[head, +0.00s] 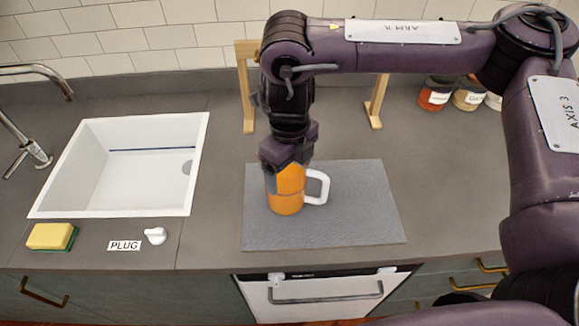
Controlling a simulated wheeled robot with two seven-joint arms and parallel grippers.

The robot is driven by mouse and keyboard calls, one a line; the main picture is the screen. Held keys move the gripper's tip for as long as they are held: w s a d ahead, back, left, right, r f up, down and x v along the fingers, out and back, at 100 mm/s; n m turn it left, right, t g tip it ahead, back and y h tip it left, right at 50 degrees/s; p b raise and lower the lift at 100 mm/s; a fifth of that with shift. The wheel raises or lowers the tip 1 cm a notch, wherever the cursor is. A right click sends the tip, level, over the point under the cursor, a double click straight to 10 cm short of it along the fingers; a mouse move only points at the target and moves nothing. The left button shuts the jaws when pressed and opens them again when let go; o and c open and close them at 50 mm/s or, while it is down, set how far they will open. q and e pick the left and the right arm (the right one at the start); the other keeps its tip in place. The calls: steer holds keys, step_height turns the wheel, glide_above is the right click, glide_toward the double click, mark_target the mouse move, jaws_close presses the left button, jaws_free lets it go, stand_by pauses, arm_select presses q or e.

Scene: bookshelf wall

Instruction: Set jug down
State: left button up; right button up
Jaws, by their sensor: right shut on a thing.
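The jug (288,203) is orange with a white handle on its right side. It is upright over the left part of a grey mat (350,215) on the counter. I cannot tell for sure whether its base touches the mat. My right gripper (285,167) points down from above and is shut on the jug's upper part, hiding the rim. My left gripper is out of view.
A white sink (60,175) with a tap (38,150) is at the left. A sponge (48,236), a PLUG label (124,245) and a white plug (155,236) lie before it. A wooden frame (245,90) and jars (436,95) stand behind. The mat's right half is clear.

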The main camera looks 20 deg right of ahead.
stand_by(0.3)
steer(key=o, duration=2)
steer(key=shift+f, duration=0.1)
steer(key=shift+c, duration=0.2)
step_height(320, 180, up, 12)
